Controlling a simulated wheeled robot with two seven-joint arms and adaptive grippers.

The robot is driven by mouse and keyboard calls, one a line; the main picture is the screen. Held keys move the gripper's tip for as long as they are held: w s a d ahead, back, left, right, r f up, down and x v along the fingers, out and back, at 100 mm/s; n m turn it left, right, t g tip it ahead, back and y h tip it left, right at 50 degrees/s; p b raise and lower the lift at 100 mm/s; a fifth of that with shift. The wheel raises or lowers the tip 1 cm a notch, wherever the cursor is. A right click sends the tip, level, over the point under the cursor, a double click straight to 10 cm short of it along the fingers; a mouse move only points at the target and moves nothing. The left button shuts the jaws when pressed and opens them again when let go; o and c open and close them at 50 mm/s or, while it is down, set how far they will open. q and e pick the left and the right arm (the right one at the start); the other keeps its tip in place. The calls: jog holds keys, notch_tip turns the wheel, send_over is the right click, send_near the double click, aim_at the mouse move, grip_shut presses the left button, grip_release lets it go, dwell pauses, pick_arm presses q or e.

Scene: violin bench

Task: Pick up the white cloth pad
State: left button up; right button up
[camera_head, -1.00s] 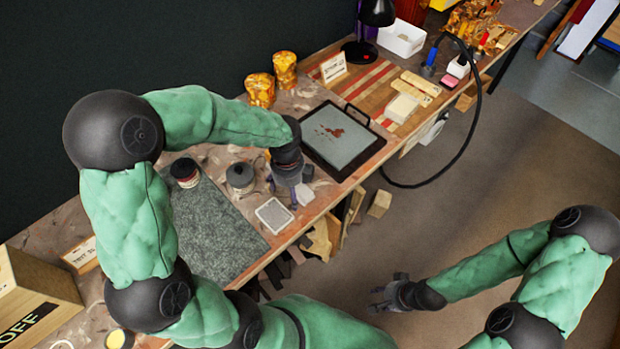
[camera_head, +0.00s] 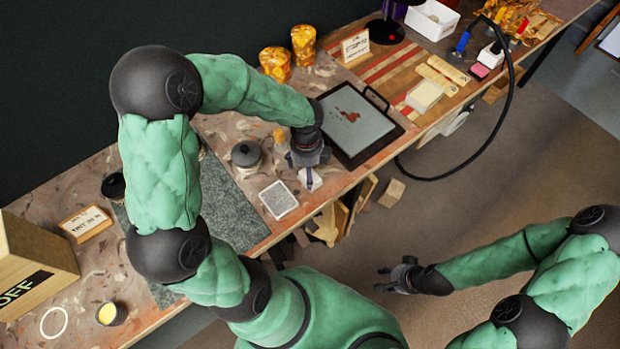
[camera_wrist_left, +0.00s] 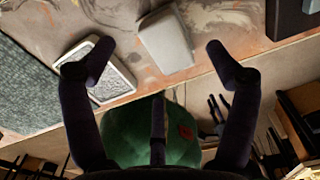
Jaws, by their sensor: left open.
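The white cloth pad (camera_head: 313,181) lies on the bench near its front edge, partly covered by my left gripper (camera_head: 308,165) in the head view. In the left wrist view the pad (camera_wrist_left: 167,42) shows as a plain white block between and beyond the two spread fingertips of my left gripper (camera_wrist_left: 159,58). The fingers are apart and do not visibly touch it. My right gripper (camera_head: 388,279) is away from the bench, over the floor at the lower right, with its fingers apart and nothing in them.
A white-framed grey tray (camera_head: 278,200) lies just left of the pad, near the left finger. A dark round jar (camera_head: 246,154) and an orange-topped bottle (camera_head: 281,140) stand behind. The grey mat (camera_head: 225,205) is bare.

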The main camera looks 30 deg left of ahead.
pick_arm(q)
notch_tip(320, 180, down, 5)
jog(key=shift+r+b, duration=0.15)
jog(key=shift+b, duration=1.1)
jog(key=shift+r, duration=0.1)
jog(key=c, duration=1.2)
